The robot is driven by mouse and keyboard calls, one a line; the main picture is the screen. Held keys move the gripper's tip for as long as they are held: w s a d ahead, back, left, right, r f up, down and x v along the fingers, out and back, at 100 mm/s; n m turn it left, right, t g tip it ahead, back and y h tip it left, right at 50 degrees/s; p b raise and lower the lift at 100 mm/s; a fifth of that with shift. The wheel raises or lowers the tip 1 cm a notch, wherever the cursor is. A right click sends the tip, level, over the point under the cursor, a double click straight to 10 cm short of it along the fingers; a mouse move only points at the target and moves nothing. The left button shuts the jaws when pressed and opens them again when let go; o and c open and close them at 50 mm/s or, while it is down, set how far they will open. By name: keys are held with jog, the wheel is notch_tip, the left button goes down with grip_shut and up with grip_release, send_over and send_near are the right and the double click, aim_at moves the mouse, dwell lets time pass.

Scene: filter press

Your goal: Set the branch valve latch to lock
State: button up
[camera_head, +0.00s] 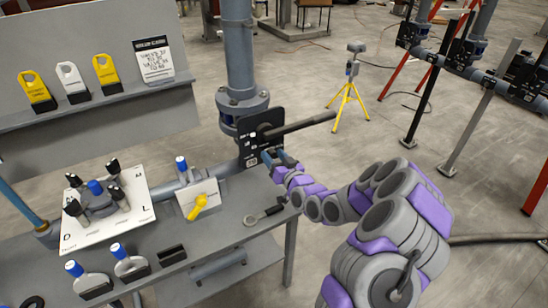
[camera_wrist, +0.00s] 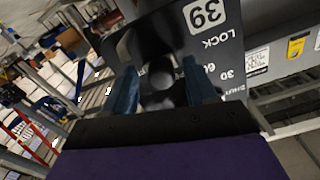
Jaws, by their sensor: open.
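The branch valve has a black plate (camera_head: 248,150) at the right end of the bench, below a grey flanged pipe. Its long black handle (camera_head: 300,126) points right and slightly up. In the wrist view the plate (camera_wrist: 235,50) bears "39", "LOCK", "60" and "30", with a partly cut-off word below. My gripper (camera_head: 277,158) is at the front of the plate, below the handle. Its blue fingers are apart in the wrist view (camera_wrist: 160,72). A dark rounded part (camera_wrist: 160,76), perhaps the latch, shows between them. Contact and the latch's setting cannot be told.
The bench (camera_head: 215,232) holds a white board (camera_head: 108,215) with dark knobs, a card with a yellow lever (camera_head: 200,205) and blue-topped pieces at the front. A shelf (camera_head: 95,112) holds yellow and white tags. A yellow tripod (camera_head: 348,100) stands behind on open floor.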

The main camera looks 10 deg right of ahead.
jog(key=shift+w+a, duration=0.1)
grip_shut()
dwell(0.6)
